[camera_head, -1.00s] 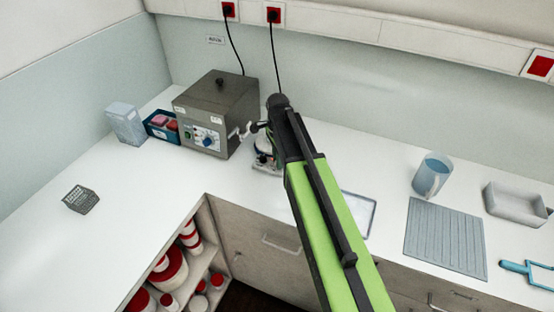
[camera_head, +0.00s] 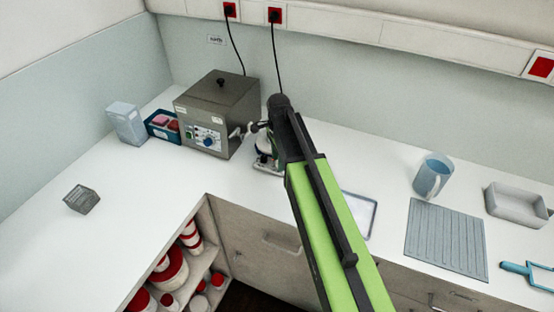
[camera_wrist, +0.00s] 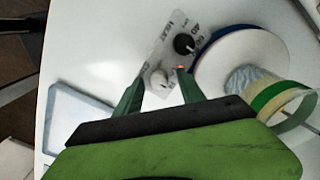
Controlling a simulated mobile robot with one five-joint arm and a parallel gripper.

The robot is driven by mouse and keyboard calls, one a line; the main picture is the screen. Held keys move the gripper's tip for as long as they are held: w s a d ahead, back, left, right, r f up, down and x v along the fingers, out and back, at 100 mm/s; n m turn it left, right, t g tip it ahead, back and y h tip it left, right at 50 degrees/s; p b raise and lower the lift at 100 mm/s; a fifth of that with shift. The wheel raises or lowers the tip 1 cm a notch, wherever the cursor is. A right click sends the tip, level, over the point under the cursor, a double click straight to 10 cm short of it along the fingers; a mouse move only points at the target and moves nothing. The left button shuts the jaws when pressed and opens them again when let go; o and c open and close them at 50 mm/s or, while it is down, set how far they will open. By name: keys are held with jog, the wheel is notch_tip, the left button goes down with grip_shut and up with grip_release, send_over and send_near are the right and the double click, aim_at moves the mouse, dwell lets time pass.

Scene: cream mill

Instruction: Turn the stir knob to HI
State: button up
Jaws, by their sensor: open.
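A pale control panel (camera_wrist: 172,50) with a black knob (camera_wrist: 185,44) and a light grey knob (camera_wrist: 160,79) shows in the wrist view. Lettering is printed beside the knobs, too small and tilted to read surely, so I cannot tell which setting either knob points at. My gripper (camera_wrist: 159,76) is open, its green fingers apart on either side of the light grey knob. I cannot tell whether they touch it. The panel belongs to a device with a round white top (camera_wrist: 240,58). In the head view this device (camera_head: 265,150) is mostly hidden behind my arm.
A clear vessel with a green and yellow band (camera_wrist: 275,95) stands on the round top, close to my right finger. In the head view, a grey metal box with a blue knob (camera_head: 217,105) stands left of the device.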

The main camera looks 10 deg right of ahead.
notch_tip(320, 180, up, 17)
jog(key=p, duration=1.7)
jog(key=shift+r, duration=0.2)
jog(key=s+f+n+b, duration=0.2)
jog(key=s+f+b, duration=0.1)
jog(key=f+b, duration=0.2)
jog(key=s+f+n+b, duration=0.2)
jog(key=s+f+b, duration=0.2)
jog(key=f+b, duration=0.1)
jog(key=s+f+n+b, duration=0.2)
jog(key=s+f+b, duration=0.2)
jog(key=f+b, duration=0.1)
jog(key=shift+s+a+f+b, duration=0.1)
jog(key=shift+a+f+b, duration=0.05)
jog(key=shift+f+b, duration=0.2)
jog(key=s+n, duration=0.1)
jog(key=n, duration=0.1)
jog(key=s+n, duration=0.2)
jog(key=n, duration=0.1)
jog(key=shift+s, duration=0.3)
jog(key=shift+s+n, duration=0.35)
jog(key=shift+n, duration=0.85)
jog(key=n, duration=0.2)
jog(key=shift+w+n, duration=0.15)
jog(key=shift+n, duration=0.25)
